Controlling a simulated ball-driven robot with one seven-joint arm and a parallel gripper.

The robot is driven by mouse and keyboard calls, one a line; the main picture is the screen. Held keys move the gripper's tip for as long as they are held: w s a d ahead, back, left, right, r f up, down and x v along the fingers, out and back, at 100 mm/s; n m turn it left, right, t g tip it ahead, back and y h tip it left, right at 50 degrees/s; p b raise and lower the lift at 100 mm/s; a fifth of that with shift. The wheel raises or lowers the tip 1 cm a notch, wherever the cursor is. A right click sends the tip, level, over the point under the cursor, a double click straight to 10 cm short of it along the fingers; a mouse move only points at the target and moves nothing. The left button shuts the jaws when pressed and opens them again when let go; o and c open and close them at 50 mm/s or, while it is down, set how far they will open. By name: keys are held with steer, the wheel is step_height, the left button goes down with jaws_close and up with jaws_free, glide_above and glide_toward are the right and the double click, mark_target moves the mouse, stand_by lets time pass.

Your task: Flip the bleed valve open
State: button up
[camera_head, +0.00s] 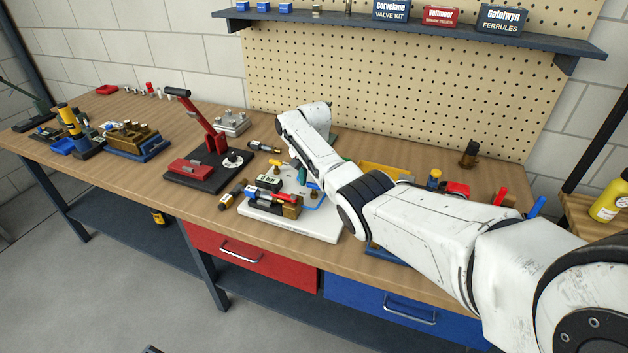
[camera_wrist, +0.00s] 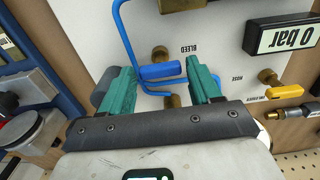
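The bleed valve's blue handle (camera_wrist: 160,71) lies roughly level across the picture in the wrist view, beside a brass fitting (camera_wrist: 160,53) and an upside-down "BLEED" label. It is on a white panel (camera_wrist: 222,25) with blue tubing. My gripper (camera_wrist: 158,68) is open, its teal fingers on either side of the handle, with gaps showing at both ends. Whether a fingertip touches it I cannot tell. In the head view my gripper (camera_head: 303,176) is over the white rig base (camera_head: 290,225), and my wrist hides part of the rig.
A gauge reading 0 bar (camera_wrist: 288,37) and a yellow lever (camera_wrist: 284,92) sit right of the handle in the wrist view. In the head view a black-based press with a red lever (camera_head: 200,120) stands left of the rig. A yellow bin (camera_head: 385,170) stands behind my arm.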

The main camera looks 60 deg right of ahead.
steer(key=c, duration=0.7)
steer(key=shift+n, duration=0.3)
steer(key=n, duration=0.3)
steer(key=shift+n, duration=0.3)
steer(key=n, duration=0.4)
steer(key=shift+n, duration=0.3)
steer(key=n, duration=0.9)
steer(key=shift+n, duration=0.3)
